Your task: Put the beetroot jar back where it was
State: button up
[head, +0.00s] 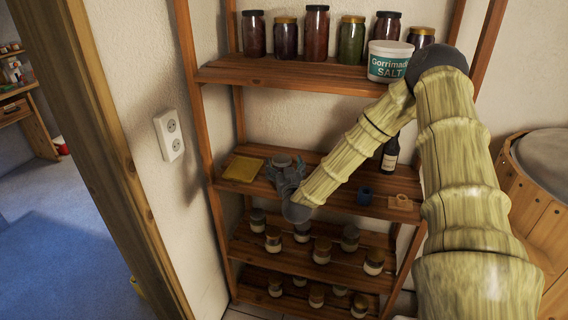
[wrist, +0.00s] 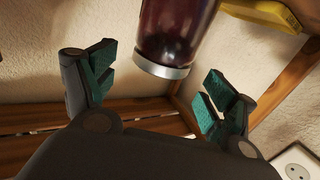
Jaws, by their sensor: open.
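My gripper (head: 288,178) is at the middle shelf (head: 330,192), with its arm reaching in from the right. In the wrist view my gripper (wrist: 160,105) is open, its teal-padded fingers spread wide. A jar with dark red contents and a silver lid (wrist: 175,35) shows between and beyond the fingers, with a gap on each side. That view looks upside down, so the jar seems upright. In the head view only a grey round top (head: 281,160), probably its lid, shows behind my gripper. I cannot read a label to confirm beetroot.
Several jars with red or green (head: 351,40) contents line the top shelf, with a salt tub (head: 390,62) at its front. A yellow flat object (head: 243,168), a dark bottle (head: 390,155) and a blue cup (head: 365,195) share the middle shelf. Small jars (head: 322,250) fill the lower shelves.

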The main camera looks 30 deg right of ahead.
jog(key=b+v, duration=0.2)
jog(key=v, duration=0.6)
jog(key=s+a+f+n+g+y, duration=0.1)
jog(key=s+a+f+g+y, duration=0.1)
jog(key=s+a+f, duration=0.5)
jog(key=s+a+f+n+g+y, duration=0.25)
jog(key=a+f, duration=0.25)
jog(key=f, duration=0.4)
jog(key=s+a+f+g+y, duration=0.3)
jog(key=s+a+f, duration=0.2)
jog(key=f, duration=0.3)
jog(key=s+a+f+g, duration=0.2)
jog(key=s+f+g, duration=0.1)
jog(key=s, duration=0.6)
jog(key=s+a+f+g, duration=0.2)
jog(key=s+f+g, duration=0.1)
jog(key=s, duration=0.6)
jog(key=s+a+f+g, duration=0.2)
jog(key=s+f, duration=0.3)
jog(key=s, duration=0.4)
jog(key=shift+s+a+n+g, duration=0.15)
jog(key=shift+a+n+g, duration=0.25)
jog(key=shift+n+g, duration=0.05)
jog(key=shift+r, duration=0.1)
